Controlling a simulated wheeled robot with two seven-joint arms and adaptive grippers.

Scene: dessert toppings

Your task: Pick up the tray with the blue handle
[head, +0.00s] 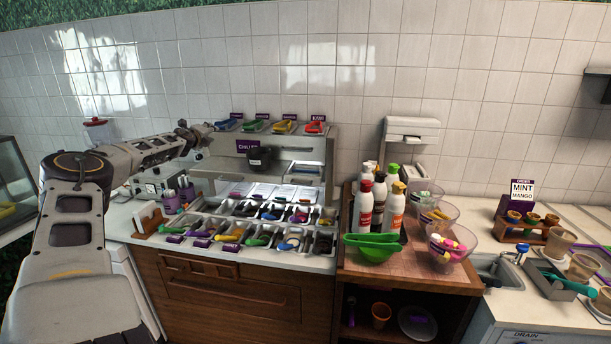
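A raised shelf at the back of the topping station holds a row of small trays with coloured handles. The tray with the blue handle (227,125) is at the left end of that row. Blue-handled pieces also show in the lower topping rack, one near its front (290,244). My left arm reaches in from the left, and my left gripper (205,131) is just left of the raised blue-handled tray. The gripper is small and seen from behind, so its finger opening and any contact are unclear. My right gripper is out of view.
Green (254,127), yellow (285,127) and red (313,127) handled trays stand right of the blue one. A dark round container (259,159) hangs below the shelf. Squeeze bottles (379,207) and bowls (452,242) crowd the counter at right. A tiled wall is close behind.

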